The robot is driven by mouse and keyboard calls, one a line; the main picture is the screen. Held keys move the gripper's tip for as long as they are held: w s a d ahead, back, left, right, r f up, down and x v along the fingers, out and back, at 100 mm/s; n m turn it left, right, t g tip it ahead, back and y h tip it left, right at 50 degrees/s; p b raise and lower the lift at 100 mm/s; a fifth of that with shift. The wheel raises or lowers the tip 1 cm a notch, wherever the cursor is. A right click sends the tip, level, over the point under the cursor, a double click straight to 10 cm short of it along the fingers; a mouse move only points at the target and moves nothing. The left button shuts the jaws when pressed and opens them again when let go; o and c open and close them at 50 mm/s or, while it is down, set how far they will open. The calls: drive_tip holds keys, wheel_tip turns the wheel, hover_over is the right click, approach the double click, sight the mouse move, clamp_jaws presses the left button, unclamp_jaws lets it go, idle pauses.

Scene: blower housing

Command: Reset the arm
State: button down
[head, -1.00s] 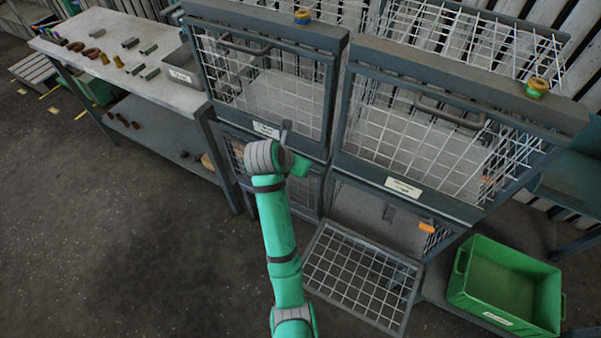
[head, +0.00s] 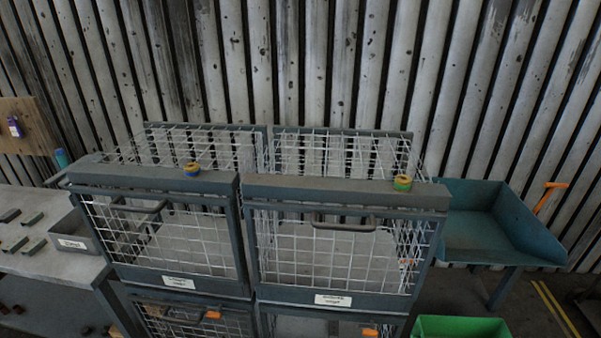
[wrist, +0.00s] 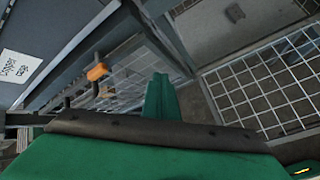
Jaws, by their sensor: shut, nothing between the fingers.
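My gripper (wrist: 160,96) shows in the wrist view as green fingers close together, shut with nothing between them. It is near the front of the wire-mesh cages, with a cage frame and an orange latch (wrist: 97,72) to its left. An opened mesh door (wrist: 265,95) lies to its right. In the head view neither my arm nor my gripper shows.
The upper left cage (head: 165,240) and upper right cage (head: 335,255) have their mesh fronts shut. A workbench (head: 40,262) with metal blocks stands at left. A teal tray table (head: 470,235) and a green crate (head: 460,326) stand at right.

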drive_tip(key=s+d+f+m+t, duration=0.1)
drive_tip(key=s+d+f+m, duration=0.1)
drive_tip(key=s+d+m, duration=0.35)
drive_tip(key=s+d+f+m+t, duration=0.25)
drive_tip(key=s+m, duration=0.45)
drive_tip(key=s, duration=0.4)
drive_tip(key=s+d+r+m+t, duration=0.1)
drive_tip(key=s+d+r+m, duration=0.3)
drive_tip(key=s, duration=0.5)
drive_tip(key=s+d+r+m+t, duration=0.2)
drive_tip(key=s+d+r+m, duration=0.2)
drive_tip(key=s+r+m, duration=0.4)
drive_tip(key=s+m, duration=0.1)
drive_tip(key=m, duration=0.2)
drive_tip(key=shift+d+r+h, duration=0.4)
